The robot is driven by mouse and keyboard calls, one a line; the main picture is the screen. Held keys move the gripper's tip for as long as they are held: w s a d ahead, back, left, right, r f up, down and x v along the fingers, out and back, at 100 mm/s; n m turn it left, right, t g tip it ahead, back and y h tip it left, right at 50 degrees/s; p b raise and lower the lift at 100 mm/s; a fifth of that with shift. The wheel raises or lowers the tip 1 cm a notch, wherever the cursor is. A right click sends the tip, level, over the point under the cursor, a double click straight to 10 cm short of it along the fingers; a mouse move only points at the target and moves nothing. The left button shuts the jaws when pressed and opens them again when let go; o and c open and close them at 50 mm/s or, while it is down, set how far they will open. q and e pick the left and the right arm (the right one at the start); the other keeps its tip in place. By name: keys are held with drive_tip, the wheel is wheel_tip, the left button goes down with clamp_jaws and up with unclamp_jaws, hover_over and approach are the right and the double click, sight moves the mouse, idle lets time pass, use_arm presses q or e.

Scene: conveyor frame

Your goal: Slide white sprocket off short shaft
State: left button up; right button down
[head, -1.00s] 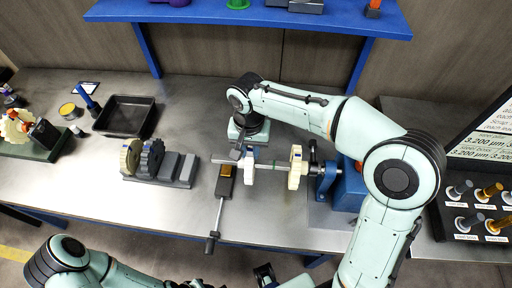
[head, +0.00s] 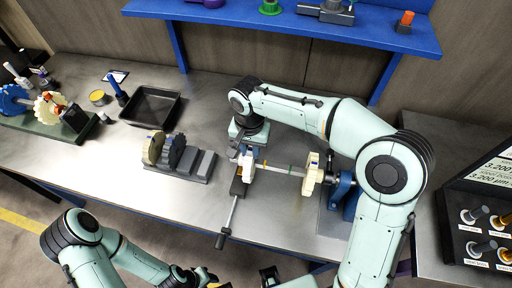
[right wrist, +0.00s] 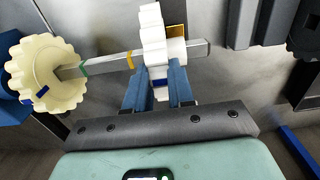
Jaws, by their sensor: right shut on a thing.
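The white sprocket (head: 247,161) is on the steel shaft (head: 284,169), near its free left end. My right gripper (right wrist: 158,88) is shut on it, with the blue fingers at its hub from below in the right wrist view. There the white sprocket (right wrist: 152,38) is around the shaft (right wrist: 112,63), whose bare end sticks out past it. The shaft carries a green and a yellow band. A cream sprocket (head: 312,176) sits at the shaft's other end, by the blue mount (head: 342,189). My left gripper (head: 205,277) is low at the bottom edge; its fingers are unclear.
A dark prop with a long handle (head: 232,215) stands under the shaft's free end. A grey stepped rack (head: 203,162) with two gears is to the left. A black tray (head: 151,106) and a green-based gear assembly (head: 48,125) lie farther left. Bare table lies in front.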

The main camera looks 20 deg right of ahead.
drive_tip(key=shift+w+a+r+p, duration=0.15)
drive_tip(key=shift+w+a+p, duration=0.15)
drive_tip(key=shift+w+a, duration=0.25)
drive_tip(key=shift+w+a+r+p, duration=0.15)
drive_tip(key=shift+w+a+p, duration=0.2)
drive_tip(key=shift+a, duration=0.4)
drive_tip(key=shift+w+a+r+p, duration=0.15)
drive_tip(key=shift+w+a+p, duration=0.1)
drive_tip(key=shift+w+a, duration=0.3)
use_arm(q)
drive_tip(key=w+r+p, duration=0.2)
drive_tip(key=w+r, duration=0.2)
drive_tip(key=r, duration=0.1)
drive_tip(key=shift+t, duration=0.3)
use_arm(e)
drive_tip(key=a, duration=0.1)
drive_tip(key=w+a, duration=0.2)
drive_tip(key=a, duration=0.1)
drive_tip(key=shift+w+f, duration=0.1)
drive_tip(key=shift+f, duration=0.2)
use_arm(q)
drive_tip(key=shift+r, duration=0.1)
drive_tip(key=w+r+p, duration=0.2)
drive_tip(key=w, duration=0.1)
drive_tip(key=shift+r, duration=0.3)
use_arm(e)
wheel_tip(320, 180, up, 7)
drive_tip(key=shift+s, duration=0.2)
